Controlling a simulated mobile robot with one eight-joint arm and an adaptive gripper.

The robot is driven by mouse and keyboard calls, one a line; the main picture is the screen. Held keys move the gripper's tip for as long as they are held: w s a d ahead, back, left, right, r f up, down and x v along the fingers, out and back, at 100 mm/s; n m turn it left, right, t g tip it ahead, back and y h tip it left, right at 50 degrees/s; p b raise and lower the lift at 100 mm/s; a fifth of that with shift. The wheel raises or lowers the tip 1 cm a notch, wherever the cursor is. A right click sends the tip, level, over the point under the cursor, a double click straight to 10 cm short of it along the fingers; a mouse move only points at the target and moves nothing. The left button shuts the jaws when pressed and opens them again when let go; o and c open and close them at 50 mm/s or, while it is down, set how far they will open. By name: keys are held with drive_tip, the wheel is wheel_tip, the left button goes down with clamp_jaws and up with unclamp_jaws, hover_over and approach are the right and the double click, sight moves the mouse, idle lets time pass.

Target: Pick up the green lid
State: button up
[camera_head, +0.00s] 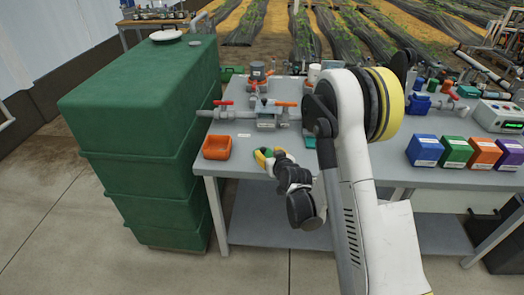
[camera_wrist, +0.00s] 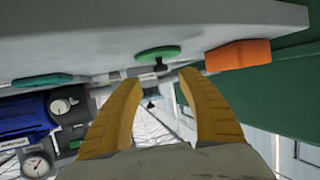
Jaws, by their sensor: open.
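The green lid (camera_wrist: 158,52) is a flat round disc on the grey table top, seen in the wrist view just beyond my fingertips. My gripper (camera_wrist: 160,81) has its two yellow fingers apart, with the lid ahead of the gap between them and nothing held. In the head view my gripper (camera_head: 265,157) is low over the front left of the table, and a bit of the green lid (camera_head: 269,152) shows by the yellow fingers. The fingers and wrist hide part of it there. I cannot tell whether the fingers touch the lid.
An orange tray (camera_head: 217,147) lies left of my gripper. A valve manifold (camera_head: 268,115) with red handles stands behind. A teal item (camera_head: 310,142) is to the right. A tall green tank (camera_head: 150,130) borders the table's left end. Coloured boxes (camera_head: 455,152) line the right.

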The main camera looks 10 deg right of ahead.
sight(264, 150)
drive_tip(key=shift+w+f, duration=0.25)
drive_tip(key=shift+w, duration=0.3)
drive_tip(key=b+x, duration=0.2)
drive_tip(key=x, duration=0.3)
drive_tip(key=shift+a+f+b, duration=0.1)
drive_tip(key=shift+b, duration=0.2)
clamp_jaws()
